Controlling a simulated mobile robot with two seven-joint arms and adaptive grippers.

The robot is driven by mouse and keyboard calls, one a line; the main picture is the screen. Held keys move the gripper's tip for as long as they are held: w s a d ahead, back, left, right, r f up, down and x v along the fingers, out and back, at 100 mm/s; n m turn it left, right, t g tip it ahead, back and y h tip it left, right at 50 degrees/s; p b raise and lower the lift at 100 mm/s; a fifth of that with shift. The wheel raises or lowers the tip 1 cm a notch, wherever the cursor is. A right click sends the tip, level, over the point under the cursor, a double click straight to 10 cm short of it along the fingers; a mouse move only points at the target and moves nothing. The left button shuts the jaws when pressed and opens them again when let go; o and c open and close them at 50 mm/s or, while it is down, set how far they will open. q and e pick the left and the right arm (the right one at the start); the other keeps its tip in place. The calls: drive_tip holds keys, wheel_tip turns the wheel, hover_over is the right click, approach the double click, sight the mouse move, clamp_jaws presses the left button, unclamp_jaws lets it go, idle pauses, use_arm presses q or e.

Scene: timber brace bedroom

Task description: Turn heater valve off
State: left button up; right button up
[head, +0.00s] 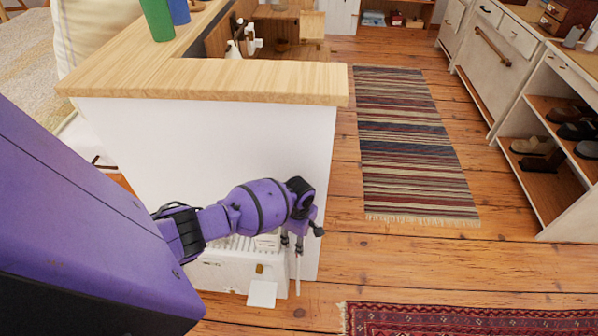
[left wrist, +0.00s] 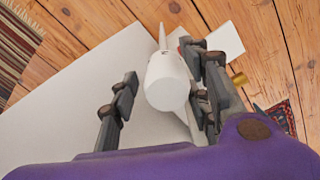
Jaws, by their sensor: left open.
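The heater (head: 228,275) is a low white unit with a slotted top, against the foot of a white partition. The heater valve (left wrist: 167,82) is a white rounded cylinder with a small dark mark on it, at the heater's end in the left wrist view. My left gripper (head: 292,242) points down over that end in the head view. In the left wrist view my left gripper (left wrist: 163,68) is open, with one dark finger on each side of the valve. I cannot tell whether either finger touches it. The valve head is largely hidden by the gripper in the head view. My right gripper is not in view.
The white partition (head: 215,135) with a wooden top (head: 250,80) stands right behind my left arm. A white plate (head: 262,294) and a small brass piece (head: 259,268) are at the heater's front. A striped rug (head: 405,140) and clear plank floor lie to the right.

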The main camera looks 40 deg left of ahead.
use_arm(q)
drive_tip(key=shift+c, duration=0.4)
drive_tip(key=shift+r, duration=0.1)
drive_tip(key=c, duration=1)
drive_tip(key=shift+o, duration=0.2)
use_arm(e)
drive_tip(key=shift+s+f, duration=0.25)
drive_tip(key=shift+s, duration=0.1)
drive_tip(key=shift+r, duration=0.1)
